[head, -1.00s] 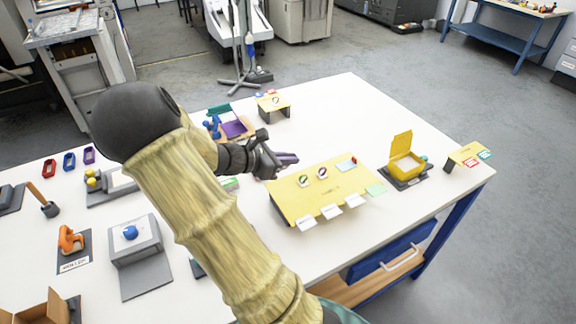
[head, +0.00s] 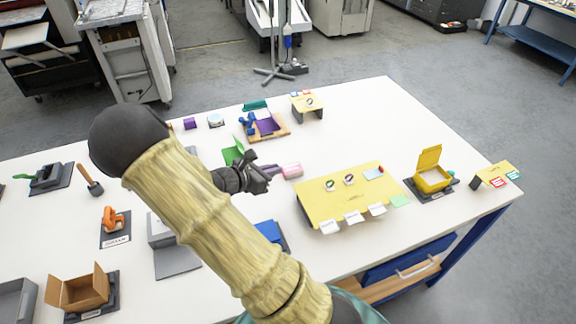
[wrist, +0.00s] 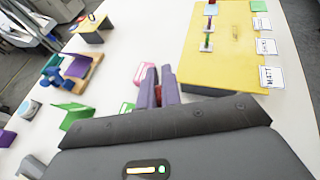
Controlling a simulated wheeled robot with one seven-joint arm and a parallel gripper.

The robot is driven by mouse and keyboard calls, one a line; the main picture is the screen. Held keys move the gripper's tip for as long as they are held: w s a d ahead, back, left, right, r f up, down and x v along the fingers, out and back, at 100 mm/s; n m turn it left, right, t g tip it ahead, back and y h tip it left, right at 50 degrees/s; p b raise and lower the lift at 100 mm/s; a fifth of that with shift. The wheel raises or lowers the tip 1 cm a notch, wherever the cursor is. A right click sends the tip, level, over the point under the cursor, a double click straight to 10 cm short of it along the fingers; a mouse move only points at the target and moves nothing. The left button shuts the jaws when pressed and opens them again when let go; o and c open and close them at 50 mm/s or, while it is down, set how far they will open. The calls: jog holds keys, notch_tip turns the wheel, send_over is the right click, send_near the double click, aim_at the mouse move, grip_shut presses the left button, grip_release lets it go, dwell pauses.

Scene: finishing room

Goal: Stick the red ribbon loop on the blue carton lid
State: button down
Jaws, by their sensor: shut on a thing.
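My gripper (head: 275,171) is shut, with its purple fingers above the white table, left of the yellow board. In the wrist view the fingers (wrist: 158,88) have a narrow dark red piece (wrist: 158,96) between them, which looks like the red ribbon loop; its shape is mostly hidden. The blue carton (head: 268,230) stands on a dark base at the table's near side, partly hidden behind my arm. The gripper is apart from it, farther back.
The yellow board (head: 322,211) bears small loops and white cards. A pink block (head: 292,171) lies just beyond my fingertips. A green folded piece (head: 232,152) and a yellow open carton (head: 432,180) stand nearby. A brown open carton (head: 80,290) is at near left.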

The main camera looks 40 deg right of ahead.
jog(key=a+f+n+t+y+p, duration=0.1)
jog(key=a+f+n+t+p, duration=0.1)
jog(key=a, duration=0.6)
jog(key=a+f+n+t+y+p, duration=0.1)
jog(key=a+f+n+t+p, duration=0.2)
jog(key=a+p, duration=0.3)
jog(key=a+n+t, duration=0.1)
jog(key=a, duration=0.1)
jog(key=shift+s+a+f+t+y, duration=0.3)
jog(key=shift+s+y, duration=0.1)
